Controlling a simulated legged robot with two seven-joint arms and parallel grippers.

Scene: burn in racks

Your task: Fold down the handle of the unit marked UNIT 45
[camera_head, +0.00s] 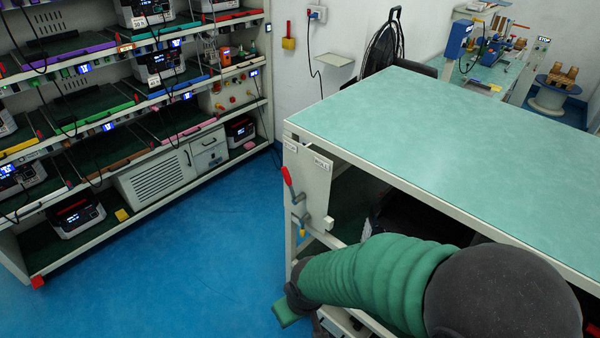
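Several white units with black display fronts stand on the rack (75,238) at the left. They include a top unit (145,12), a middle unit (160,66), a lower-left unit (75,214) and a lower-right unit (239,129). No label reading UNIT 45 is legible, so I cannot tell which one it is or how its handle stands. My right arm, in a green sleeve, reaches in from the lower right. Its gripper (287,310) is low beside the workbench, far from the rack; its fingers are mostly hidden. My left gripper is out of view.
A workbench (430,135) with a green top fills the right side. A red-handled lever (288,180) is on its end panel. Blue floor (200,270) lies clear between bench and rack. Black cables hang across the rack shelves.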

